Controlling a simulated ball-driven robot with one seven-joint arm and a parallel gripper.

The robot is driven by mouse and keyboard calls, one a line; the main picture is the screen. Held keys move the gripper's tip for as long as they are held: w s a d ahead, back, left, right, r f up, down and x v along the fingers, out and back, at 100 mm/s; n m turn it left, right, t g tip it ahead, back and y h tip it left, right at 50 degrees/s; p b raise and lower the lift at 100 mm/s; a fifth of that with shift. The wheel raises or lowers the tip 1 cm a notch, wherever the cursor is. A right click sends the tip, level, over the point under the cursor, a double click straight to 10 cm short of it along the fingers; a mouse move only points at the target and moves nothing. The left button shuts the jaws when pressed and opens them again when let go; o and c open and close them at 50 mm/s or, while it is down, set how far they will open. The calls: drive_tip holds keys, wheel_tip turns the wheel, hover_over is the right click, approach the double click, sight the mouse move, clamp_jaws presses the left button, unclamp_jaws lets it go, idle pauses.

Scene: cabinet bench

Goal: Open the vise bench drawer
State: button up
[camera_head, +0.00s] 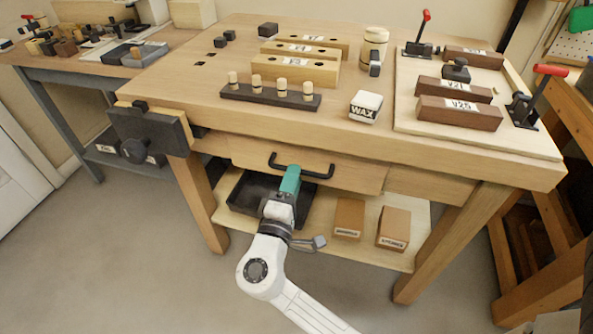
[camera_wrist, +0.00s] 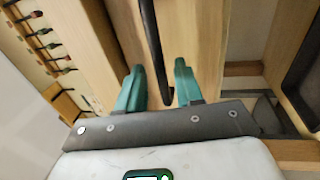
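The vise bench (camera_head: 200,95) has a light wood top and a dark vise (camera_head: 150,130) at its left corner. Its drawer (camera_head: 350,174) is under the top's front edge and looks shut or nearly so. A black bar handle (camera_head: 318,174) runs across the drawer front; it also shows in the wrist view (camera_wrist: 151,35). My gripper (camera_head: 291,174) is at the handle's middle. In the wrist view its teal fingers (camera_wrist: 159,68) are apart, with the handle lined up between their tips. I cannot tell whether either finger touches it.
On top are a peg rack (camera_head: 270,97), a wax block (camera_head: 366,106) and a clamp board (camera_head: 415,121). The floor in front is clear.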

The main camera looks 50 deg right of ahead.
drive_tip(key=shift+x, duration=1.55)
drive_tip(key=shift+s, duration=0.1)
clamp_jaws()
